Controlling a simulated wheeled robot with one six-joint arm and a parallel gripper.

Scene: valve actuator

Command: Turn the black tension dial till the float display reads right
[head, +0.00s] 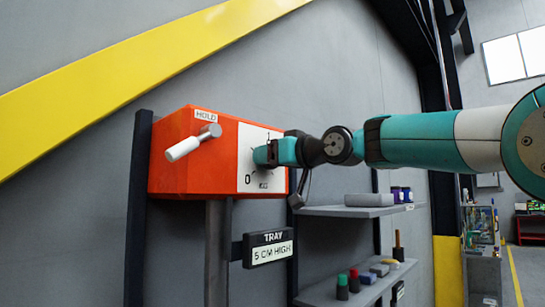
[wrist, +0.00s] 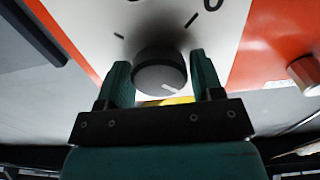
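The black tension dial (wrist: 160,72) sits on a white scale plate (head: 248,154) on an orange box (head: 172,150). A white mark shows on the dial's face in the wrist view. In the head view my gripper (head: 265,155) is at the scale plate and hides the dial. In the wrist view my gripper (wrist: 162,75) has one teal finger on each side of the dial. The fingers lie very close to its sides; whether they touch it I cannot tell. The float display (head: 268,249) below the box reads "TRAY 5 CM HIGH".
A white-handled lever (head: 190,145) under a "HOLD" label sticks out from the box's left face. Grey shelves (head: 350,211) with a grey block, jars and small coloured items stand at the lower right. A dark post (head: 138,210) stands left of the box.

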